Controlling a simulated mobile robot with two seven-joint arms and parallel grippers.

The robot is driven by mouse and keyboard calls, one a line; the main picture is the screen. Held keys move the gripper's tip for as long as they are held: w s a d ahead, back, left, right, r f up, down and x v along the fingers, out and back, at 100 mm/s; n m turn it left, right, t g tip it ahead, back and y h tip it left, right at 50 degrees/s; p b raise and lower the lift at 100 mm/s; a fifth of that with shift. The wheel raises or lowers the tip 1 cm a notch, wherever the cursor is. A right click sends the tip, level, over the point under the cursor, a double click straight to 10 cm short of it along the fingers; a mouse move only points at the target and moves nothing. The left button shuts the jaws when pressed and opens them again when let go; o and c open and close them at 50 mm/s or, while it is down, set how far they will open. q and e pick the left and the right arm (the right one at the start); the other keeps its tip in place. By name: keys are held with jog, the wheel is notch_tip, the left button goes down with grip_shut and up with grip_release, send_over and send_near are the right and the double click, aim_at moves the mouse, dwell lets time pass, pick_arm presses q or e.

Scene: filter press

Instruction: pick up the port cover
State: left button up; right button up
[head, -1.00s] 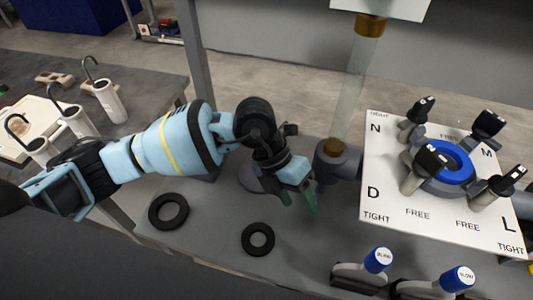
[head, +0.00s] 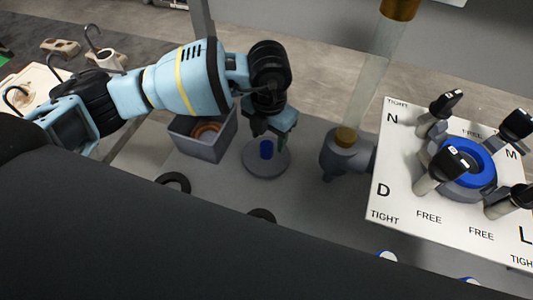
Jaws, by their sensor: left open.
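The arm partly hides the far side of the disc. My right gripper is not in view.
A grey bin (head: 205,147) with brown rings stands left of the disc. A pipe fitting (head: 345,155) with a clear tube stands to its right. Further right is a white labelled board (head: 405,194) with black-handled clamps around a blue ring (head: 468,163). Black rings (head: 174,182) lie nearer me.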

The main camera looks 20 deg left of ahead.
aim_at(267, 144)
pick_arm(q)
jog(key=f, duration=0.5)
jog(key=shift+w+a, duration=0.15)
jog(key=shift+a, duration=0.1)
grip_shut()
